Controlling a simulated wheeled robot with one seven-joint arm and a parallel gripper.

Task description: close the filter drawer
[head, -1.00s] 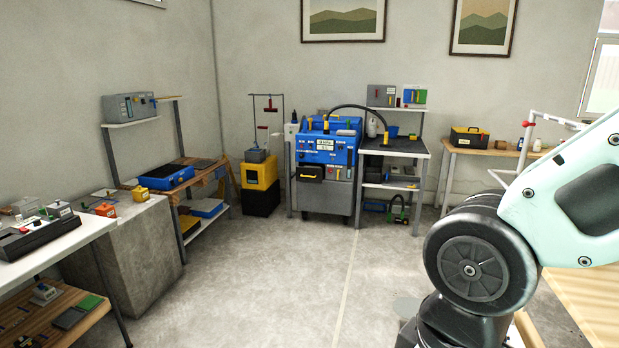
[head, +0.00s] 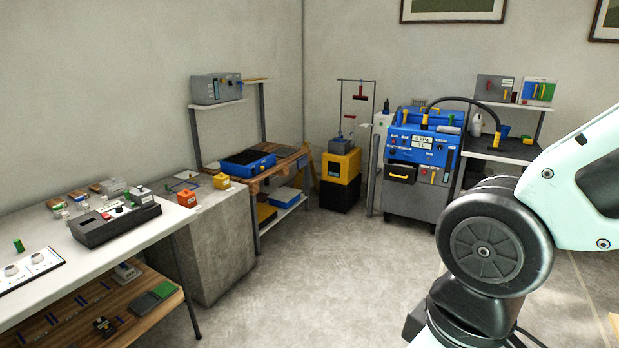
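A blue and grey machine (head: 422,160) stands against the back wall, right of the middle. A black drawer-like front with a yellow handle (head: 401,174) sits on its left side, below the blue panel. It may be the filter drawer; from this distance I cannot tell how far it is open. My arm fills the right side of the head view, between me and the right part of the room. My gripper is not in view.
A white table (head: 96,236) with small devices stands at the left. A concrete block (head: 216,245) and a wooden bench (head: 280,166) follow it along the wall. A yellow and black unit (head: 340,180) stands left of the machine. The middle floor (head: 330,275) is clear.

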